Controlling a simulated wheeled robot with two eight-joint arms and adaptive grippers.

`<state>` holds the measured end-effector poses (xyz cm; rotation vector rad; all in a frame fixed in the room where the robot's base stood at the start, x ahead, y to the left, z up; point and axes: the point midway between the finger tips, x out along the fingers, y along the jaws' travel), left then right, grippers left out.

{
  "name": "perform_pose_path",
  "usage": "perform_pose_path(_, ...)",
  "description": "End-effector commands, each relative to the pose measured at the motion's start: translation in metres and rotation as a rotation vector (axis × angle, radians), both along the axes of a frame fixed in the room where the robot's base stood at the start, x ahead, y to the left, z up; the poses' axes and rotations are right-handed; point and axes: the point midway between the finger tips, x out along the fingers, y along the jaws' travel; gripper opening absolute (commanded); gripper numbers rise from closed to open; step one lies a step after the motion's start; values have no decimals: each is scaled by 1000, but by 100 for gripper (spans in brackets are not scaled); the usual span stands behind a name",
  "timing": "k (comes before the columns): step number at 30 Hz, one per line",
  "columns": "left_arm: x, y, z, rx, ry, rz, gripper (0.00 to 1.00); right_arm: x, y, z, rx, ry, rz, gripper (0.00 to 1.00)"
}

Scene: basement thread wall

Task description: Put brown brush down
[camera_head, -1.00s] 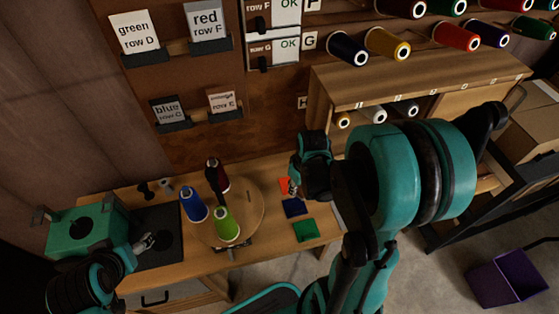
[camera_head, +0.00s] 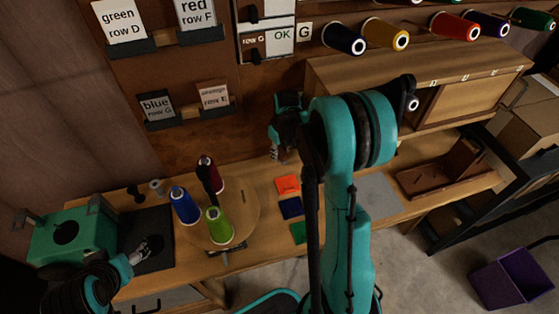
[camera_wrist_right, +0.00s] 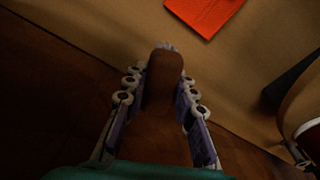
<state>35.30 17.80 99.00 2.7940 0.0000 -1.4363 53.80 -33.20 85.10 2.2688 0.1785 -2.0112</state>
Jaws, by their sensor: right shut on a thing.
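The brown brush (camera_wrist_right: 163,80) shows in the right wrist view between my fingers, its rounded brown end upward with a small pale, bristle-like tip beyond it. My right gripper (camera_wrist_right: 160,95) is shut on it. In the head view my right gripper (camera_head: 277,153) is at the back edge of the wooden table, close to the brown wall and behind the orange card. The brush can hardly be made out there. My left gripper (camera_head: 148,246) is low at the left over a dark mat; its opening is too small to judge.
The orange card (camera_head: 288,185), navy card (camera_head: 291,208) and a green card lie on the table (camera_head: 262,225). A round wooden turntable (camera_head: 240,208) with blue, green and dark red spools stands left of them. A grey mat (camera_head: 376,195) and a brown wooden holder (camera_head: 440,175) are at the right.

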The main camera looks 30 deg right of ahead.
Motion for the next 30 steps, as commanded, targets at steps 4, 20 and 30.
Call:
perform_pose_path(4,0,0,-18,0,0,0,70,0,0,-32,0,0,0,0)
perform_pose_path(20,0,0,-28,0,0,0,70,4,-1,-44,0,0,0,0)
perform_pose_path(30,0,0,-27,0,0,0,70,3,-1,-43,0,0,0,47)
